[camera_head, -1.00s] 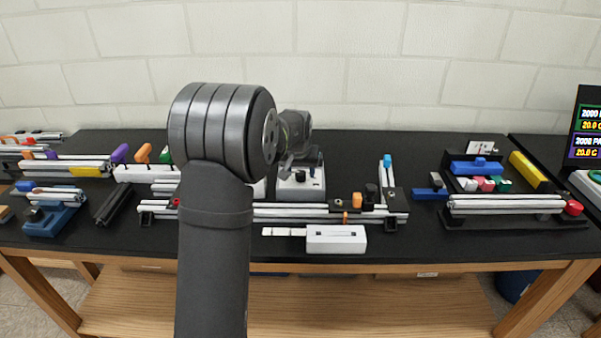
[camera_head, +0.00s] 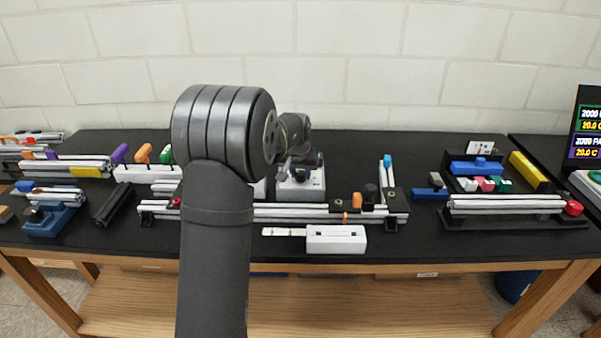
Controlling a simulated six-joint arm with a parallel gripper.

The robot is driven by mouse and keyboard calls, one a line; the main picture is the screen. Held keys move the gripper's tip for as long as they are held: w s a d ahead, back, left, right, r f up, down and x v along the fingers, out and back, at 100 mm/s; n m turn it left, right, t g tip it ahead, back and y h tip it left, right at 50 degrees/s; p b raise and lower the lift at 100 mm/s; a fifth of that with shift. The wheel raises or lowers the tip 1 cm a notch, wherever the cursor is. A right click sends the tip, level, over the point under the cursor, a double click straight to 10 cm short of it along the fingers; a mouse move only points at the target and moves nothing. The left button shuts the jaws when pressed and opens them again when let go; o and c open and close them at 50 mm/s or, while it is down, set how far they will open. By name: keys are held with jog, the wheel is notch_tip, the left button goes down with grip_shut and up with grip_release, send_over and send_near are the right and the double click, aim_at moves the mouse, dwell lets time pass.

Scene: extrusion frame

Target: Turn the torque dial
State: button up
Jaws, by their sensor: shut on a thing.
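The white box (camera_head: 303,189) stands at the middle of the bench, behind the extrusion frame. Its small black knob, the torque dial (camera_head: 300,175), is on top and largely covered by my gripper. My gripper (camera_head: 299,168) points down at the dial from above and behind my arm link. It is shut on the dial; the finger contact itself is small and dark.
The extrusion frame (camera_head: 270,213) lies in front of the box, with an orange block (camera_head: 357,200) and a blue-capped post (camera_head: 388,161) at its right. A white two-slot block (camera_head: 337,239) sits near the front edge. A rack with colored blocks (camera_head: 503,214) stands right.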

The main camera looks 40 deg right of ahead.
jog(key=m+g, duration=0.1)
jog(key=m, duration=0.1)
jog(key=m+g, duration=0.1)
jog(key=m, duration=0.2)
jog(key=shift+w+f+h, duration=0.1)
jog(key=shift+w+h, duration=0.05)
jog(key=shift+h, duration=0.15)
jog(key=m, duration=0.2)
jog(key=m+g, duration=0.1)
jog(key=m, duration=0.1)
jog(key=shift+w+g, duration=0.1)
jog(key=shift+g, duration=0.2)
jog(key=shift+a+m, duration=0.1)
jog(key=shift+m, duration=0.4)
jog(key=o, duration=1)
jog(key=v, duration=1.7)
jog(key=shift+w+r, duration=0.15)
jog(key=shift+r, duration=0.1)
